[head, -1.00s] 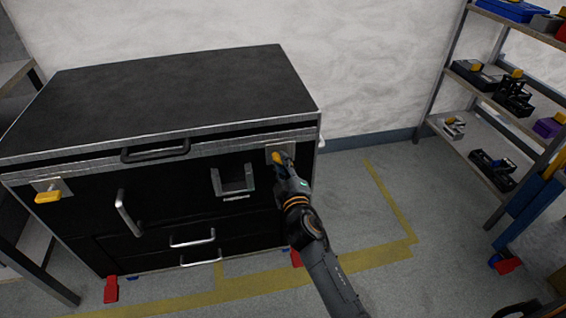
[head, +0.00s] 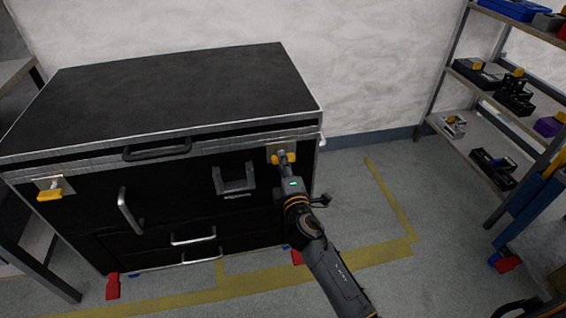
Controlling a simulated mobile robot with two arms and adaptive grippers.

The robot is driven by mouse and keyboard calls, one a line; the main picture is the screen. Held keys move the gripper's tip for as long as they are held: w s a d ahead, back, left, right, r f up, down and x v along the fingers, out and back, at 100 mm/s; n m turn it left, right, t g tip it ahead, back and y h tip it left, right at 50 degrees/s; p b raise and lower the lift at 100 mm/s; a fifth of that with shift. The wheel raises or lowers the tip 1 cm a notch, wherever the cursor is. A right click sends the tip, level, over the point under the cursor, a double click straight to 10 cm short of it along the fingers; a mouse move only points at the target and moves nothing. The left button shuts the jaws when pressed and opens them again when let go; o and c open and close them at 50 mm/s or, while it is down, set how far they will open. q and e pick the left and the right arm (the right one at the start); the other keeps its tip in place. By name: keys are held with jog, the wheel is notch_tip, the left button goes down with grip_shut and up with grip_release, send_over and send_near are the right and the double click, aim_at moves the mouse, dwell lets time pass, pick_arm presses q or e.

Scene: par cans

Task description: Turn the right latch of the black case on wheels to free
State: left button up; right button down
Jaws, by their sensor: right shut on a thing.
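The black case on wheels (head: 60,215) stands against the white wall with its lid down. Its right latch (head: 291,158) is a yellow handle on a grey plate at the upper right of the front, and the handle now lies roughly level. My right gripper (head: 283,164) is shut on this latch handle, reaching it from below, and its fingers partly hide the handle. The left latch (head: 49,194), also yellow and roughly level, sits on its own plate at the left of the front. My left gripper is not in view.
The case front has a dark lid handle (head: 156,149), a grey bracket (head: 234,181) and metal handles. Red wheel pedals (head: 112,287) show below. A shelf rack (head: 460,97) stands at the right. Floor with yellow tape (head: 390,203) lies clear between them.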

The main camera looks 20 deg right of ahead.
dwell(0.5)
jog(key=c, duration=1.3)
grip_release()
jog(key=s, duration=0.8)
jog(key=s+a, duration=0.1)
jog(key=s, duration=0.3)
